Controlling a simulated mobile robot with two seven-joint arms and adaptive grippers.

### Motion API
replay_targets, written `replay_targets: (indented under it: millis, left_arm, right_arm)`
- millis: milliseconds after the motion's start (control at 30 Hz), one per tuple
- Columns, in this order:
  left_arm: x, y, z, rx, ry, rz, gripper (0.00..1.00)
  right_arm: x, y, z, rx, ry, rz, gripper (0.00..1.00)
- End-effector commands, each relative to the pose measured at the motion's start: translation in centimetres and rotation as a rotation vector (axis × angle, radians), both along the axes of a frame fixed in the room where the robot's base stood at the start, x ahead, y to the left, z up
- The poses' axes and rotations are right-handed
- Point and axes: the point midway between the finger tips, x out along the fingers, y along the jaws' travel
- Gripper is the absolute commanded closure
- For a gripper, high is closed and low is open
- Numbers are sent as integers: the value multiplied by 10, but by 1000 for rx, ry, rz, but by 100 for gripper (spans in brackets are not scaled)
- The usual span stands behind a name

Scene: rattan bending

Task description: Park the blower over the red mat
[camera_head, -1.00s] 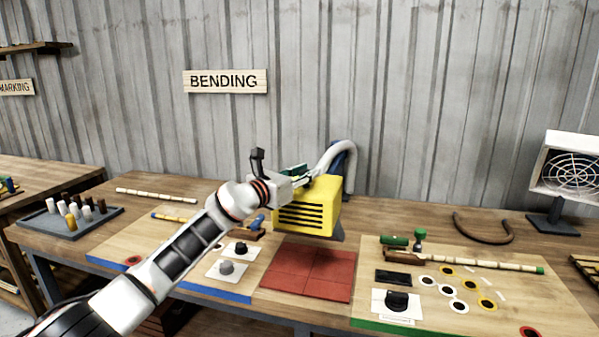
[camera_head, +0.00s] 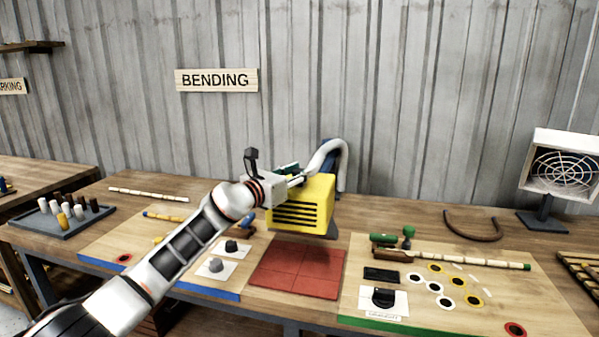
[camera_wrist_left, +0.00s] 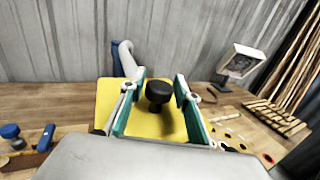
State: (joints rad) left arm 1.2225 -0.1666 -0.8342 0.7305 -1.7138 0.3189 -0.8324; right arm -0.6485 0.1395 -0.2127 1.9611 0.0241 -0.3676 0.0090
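The blower is a yellow box (camera_head: 303,204) with dark slots and a pale hose curving up behind it. It stands at the back edge of the red mat (camera_head: 298,270), partly in front of it; I cannot tell if it touches the mat. My left gripper (camera_head: 292,180) is at the blower's top left. In the left wrist view, its teal-padded fingers (camera_wrist_left: 157,104) stand apart on either side of a black knob (camera_wrist_left: 158,91) on the yellow blower (camera_wrist_left: 155,123). Gaps show between the pads and the knob. My right gripper is not in view.
Left of the mat is a board with two dark knobs (camera_head: 216,265) on white plates. Right of it, another board (camera_head: 470,310) holds a cane, a dial and several rings. A fan (camera_head: 563,165) stands far right, a peg tray (camera_head: 35,232) far left.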

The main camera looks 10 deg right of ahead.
Motion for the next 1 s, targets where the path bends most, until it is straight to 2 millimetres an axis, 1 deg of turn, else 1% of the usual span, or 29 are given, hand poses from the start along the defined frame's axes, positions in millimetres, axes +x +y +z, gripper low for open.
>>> replay_targets:
  millis: [367,567,867,1000]
  left_arm:
    - [0,0,0,1,-1,0,57]
    - [-2,6,2,3,-5,3,57]
    - [-17,20,0,3,-4,-1,57]
    - [-26,31,-1,1,-1,-2,57]
  right_arm:
    - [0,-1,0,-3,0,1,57]
    - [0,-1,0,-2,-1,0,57]
    - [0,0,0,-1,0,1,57]
    - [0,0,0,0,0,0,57]
